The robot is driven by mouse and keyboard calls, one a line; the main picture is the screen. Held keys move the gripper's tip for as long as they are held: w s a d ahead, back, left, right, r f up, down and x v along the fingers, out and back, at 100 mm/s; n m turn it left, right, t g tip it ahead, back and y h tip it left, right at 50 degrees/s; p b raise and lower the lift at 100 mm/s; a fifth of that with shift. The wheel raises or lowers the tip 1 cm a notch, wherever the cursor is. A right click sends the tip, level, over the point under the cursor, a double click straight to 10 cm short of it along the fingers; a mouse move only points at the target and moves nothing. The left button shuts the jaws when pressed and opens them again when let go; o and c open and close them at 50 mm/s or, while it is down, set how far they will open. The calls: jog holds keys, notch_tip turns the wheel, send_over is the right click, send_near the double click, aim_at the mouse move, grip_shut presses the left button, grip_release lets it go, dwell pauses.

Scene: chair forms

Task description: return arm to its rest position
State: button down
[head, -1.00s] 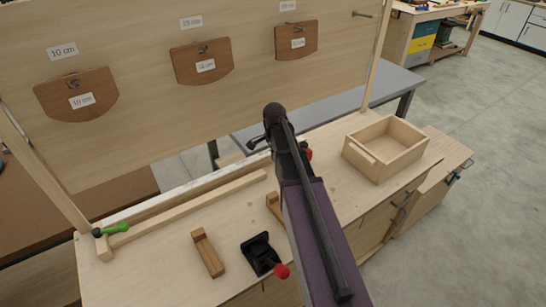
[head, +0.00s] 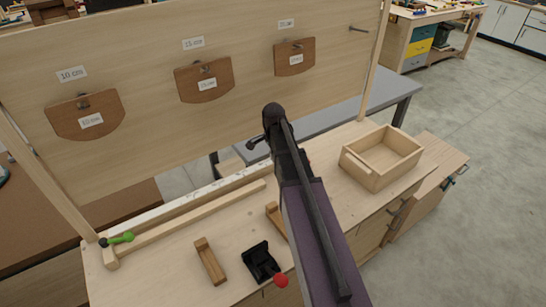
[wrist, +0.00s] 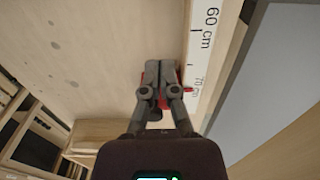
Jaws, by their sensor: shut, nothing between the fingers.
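My gripper (wrist: 160,78) is shut in the wrist view, its grey fingers together above the pale wooden bench top. Nothing shows between them. A red item (wrist: 180,88) shows partly behind the fingers; I cannot tell whether they touch it. Three brown wooden forms hang on hooks on the upright board: the left one (head: 87,116) under a 10 cm label, the middle one (head: 204,80) under 15 cm, and the right one (head: 294,58).
An open wooden box (head: 382,158) sits at the bench's right. A black clamp with a red knob (head: 262,262) and a wooden block (head: 210,262) lie at the front. A green-handled tool (head: 120,239) is at the left. A white ruler (wrist: 205,45) runs along the back.

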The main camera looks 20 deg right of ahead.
dwell(0.4)
jog(key=s+a+n, duration=1.3)
jog(key=s+n, duration=0.2)
jog(key=s, duration=0.2)
jog(key=shift+n, duration=0.4)
jog(key=shift+s+a, duration=0.1)
dwell(0.7)
